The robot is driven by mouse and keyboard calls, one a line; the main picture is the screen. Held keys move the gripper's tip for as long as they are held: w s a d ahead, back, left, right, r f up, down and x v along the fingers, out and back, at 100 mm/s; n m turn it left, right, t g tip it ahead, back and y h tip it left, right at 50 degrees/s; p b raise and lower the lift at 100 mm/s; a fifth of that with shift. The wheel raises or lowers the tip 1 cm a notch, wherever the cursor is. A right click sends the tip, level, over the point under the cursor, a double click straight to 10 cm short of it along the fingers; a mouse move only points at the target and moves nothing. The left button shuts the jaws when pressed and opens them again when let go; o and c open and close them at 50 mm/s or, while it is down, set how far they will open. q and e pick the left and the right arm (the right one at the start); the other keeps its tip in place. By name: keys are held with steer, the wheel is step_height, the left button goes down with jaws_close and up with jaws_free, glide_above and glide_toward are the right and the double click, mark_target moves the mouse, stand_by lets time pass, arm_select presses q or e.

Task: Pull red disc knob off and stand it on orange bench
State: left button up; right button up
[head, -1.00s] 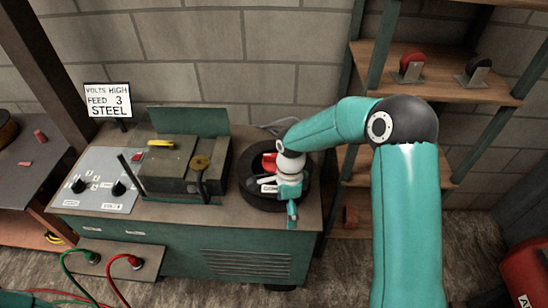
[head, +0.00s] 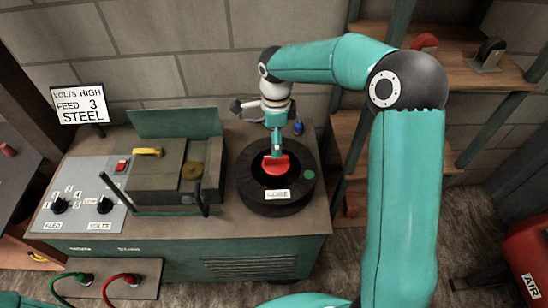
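A red knob-like piece (head: 275,167) sits in the dark middle of a black round drum (head: 248,193) on the right of the machine's bench. I cannot tell its full shape. My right gripper (head: 275,153) points straight down at it, with its fingertips at or touching its top. Whether the fingers are closed on it is too small to tell. Another red disc (head: 425,42) stands on the upper shelf at the right. I see no clearly orange bench; the machine's bench top (head: 312,222) is brown. My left gripper is not in view.
The drum has a white label (head: 277,195) and a green dot (head: 309,174). A jaw-like block with a yellow handle (head: 147,152) and a control panel (head: 80,200) stand to its left. A black disc (head: 489,52) stands on the shelf. The bench's front right is clear.

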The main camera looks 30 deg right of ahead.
mark_target(276, 163)
steer(key=shift+w+d+f, duration=0.1)
steer(key=shift+f, duration=0.25)
steer(key=shift+f+b, duration=0.55)
steer(key=shift+b, duration=0.05)
step_height(276, 163, down, 6)
steer(key=b, duration=0.4)
steer(key=shift+r, duration=0.1)
steer(key=shift+f+b, duration=0.85)
steer(key=shift+b, duration=0.3)
steer(key=shift+r, duration=0.1)
